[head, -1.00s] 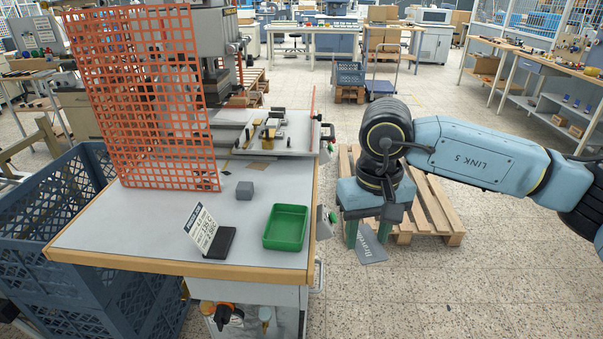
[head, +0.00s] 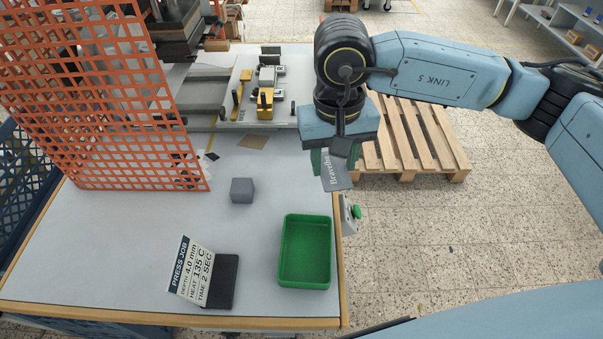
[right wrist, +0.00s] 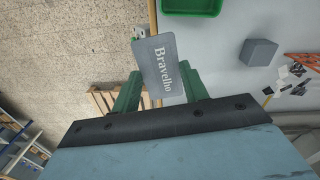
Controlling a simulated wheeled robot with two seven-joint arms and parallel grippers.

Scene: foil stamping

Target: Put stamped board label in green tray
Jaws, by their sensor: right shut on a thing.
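The stamped board label (head: 336,171) is a grey card reading "Bravelho". My right gripper (head: 330,160) is shut on it, and the label hangs out below the fingers near the table's right edge. In the right wrist view the label (right wrist: 158,66) sits between the two green fingers of the gripper (right wrist: 160,90). The green tray (head: 306,250) lies empty on the front right of the table, nearer to me than the label. Its edge also shows at the top of the right wrist view (right wrist: 192,6). My left gripper is not in view.
A grey block (head: 242,190) and a press job sign (head: 195,270) on a dark base stand left of the tray. An orange mesh guard (head: 120,90) rises at the left. A pallet (head: 415,140) lies beyond.

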